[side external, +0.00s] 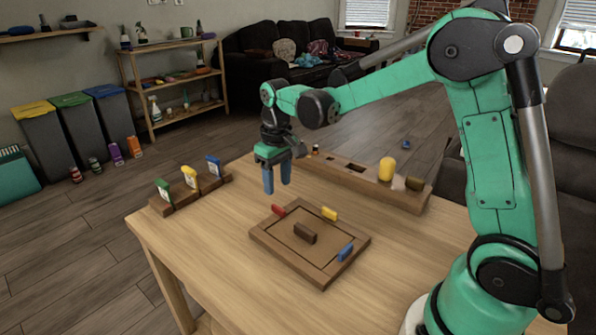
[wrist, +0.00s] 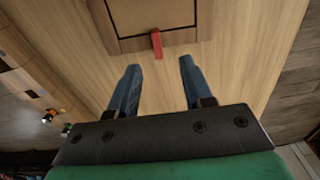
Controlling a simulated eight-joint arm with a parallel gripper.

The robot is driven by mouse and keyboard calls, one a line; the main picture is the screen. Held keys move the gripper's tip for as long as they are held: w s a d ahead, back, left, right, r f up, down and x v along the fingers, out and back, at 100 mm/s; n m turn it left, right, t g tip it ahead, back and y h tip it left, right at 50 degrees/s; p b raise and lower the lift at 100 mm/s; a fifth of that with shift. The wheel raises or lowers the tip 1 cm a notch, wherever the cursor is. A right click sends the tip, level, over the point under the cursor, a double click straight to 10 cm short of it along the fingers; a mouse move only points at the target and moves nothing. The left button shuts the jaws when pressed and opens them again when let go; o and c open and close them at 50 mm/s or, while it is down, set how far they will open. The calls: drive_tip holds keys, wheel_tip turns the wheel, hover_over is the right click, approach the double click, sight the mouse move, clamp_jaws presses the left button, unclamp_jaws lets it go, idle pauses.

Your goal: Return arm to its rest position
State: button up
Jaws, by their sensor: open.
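My gripper (side external: 276,180) is open and empty, its two blue fingers pointing down above the table. It hangs just behind and left of the wooden board (side external: 261,241) in the side view. In the wrist view my gripper (wrist: 158,85) has its fingers apart with bare table between them. A red block (side external: 279,210) sits at the board's edge near the fingers; the red block (wrist: 157,44) also shows ahead of the fingertips in the wrist view. A yellow block (side external: 329,214) and a blue block (side external: 346,252) sit on the board's rim, and a brown block (side external: 304,233) stands in its middle.
A wooden rack (side external: 190,188) with green, yellow and blue tags stands at the table's left edge. A long wooden holder (side external: 345,178) lies along the back, with a yellow cylinder (side external: 387,169) at its right part. The table's front left is clear.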

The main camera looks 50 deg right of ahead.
drive_tip(key=s+a+r+t, duration=0.5)
drive_tip(key=s+a+t, duration=0.1)
drive_tip(key=s, duration=0.5)
drive_tip(key=shift+n+t, duration=0.3)
drive_tip(key=shift+t, duration=0.1)
